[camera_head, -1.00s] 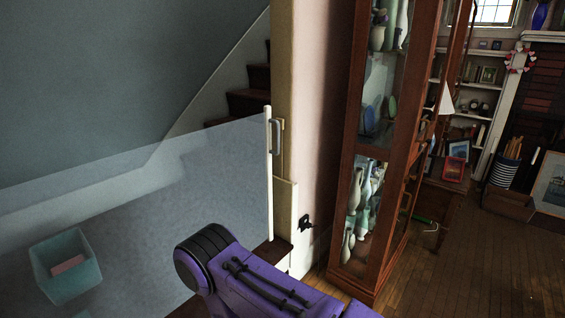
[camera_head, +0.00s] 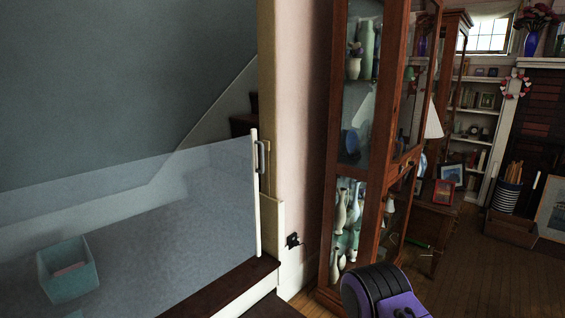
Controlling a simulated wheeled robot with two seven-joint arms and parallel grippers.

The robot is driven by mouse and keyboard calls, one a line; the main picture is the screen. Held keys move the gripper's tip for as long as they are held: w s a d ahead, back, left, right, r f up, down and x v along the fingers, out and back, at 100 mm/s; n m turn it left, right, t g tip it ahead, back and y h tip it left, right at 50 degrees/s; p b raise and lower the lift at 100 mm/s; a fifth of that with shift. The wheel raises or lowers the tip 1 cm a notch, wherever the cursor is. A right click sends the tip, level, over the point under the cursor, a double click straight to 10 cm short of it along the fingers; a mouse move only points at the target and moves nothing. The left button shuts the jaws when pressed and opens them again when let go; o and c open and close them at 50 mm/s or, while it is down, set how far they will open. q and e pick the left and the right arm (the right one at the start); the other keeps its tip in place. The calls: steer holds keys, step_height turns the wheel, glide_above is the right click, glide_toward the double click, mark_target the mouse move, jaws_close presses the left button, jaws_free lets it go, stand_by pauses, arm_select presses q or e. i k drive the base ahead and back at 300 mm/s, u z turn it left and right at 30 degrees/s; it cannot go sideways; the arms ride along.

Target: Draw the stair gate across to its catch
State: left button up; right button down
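The stair gate (camera_head: 130,205) is a see-through greyish mesh panel stretched from the left edge of the head view to the cream door post. Its free end is a slim white upright bar (camera_head: 256,200) with a grey handle (camera_head: 262,157) on its right side. The bar stands close in front of the cream post (camera_head: 267,110); I cannot tell whether it touches it. No catch can be made out clearly; the handle overlaps the post there. A purple and black part of my arm shows at the bottom right. Neither of my grippers is in view.
A teal bin (camera_head: 68,270) shows behind the mesh at the lower left. Dark stairs (camera_head: 243,123) rise behind the gate. A tall glass-fronted cabinet (camera_head: 385,150) with vases stands right of the post. A small black fixture (camera_head: 293,240) is on the wall. Wooden floor lies open at right.

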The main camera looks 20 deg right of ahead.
mark_target(255, 171)
steer(key=z, duration=0.1)
steer(key=i, duration=1.3)
steer(key=u, duration=0.9)
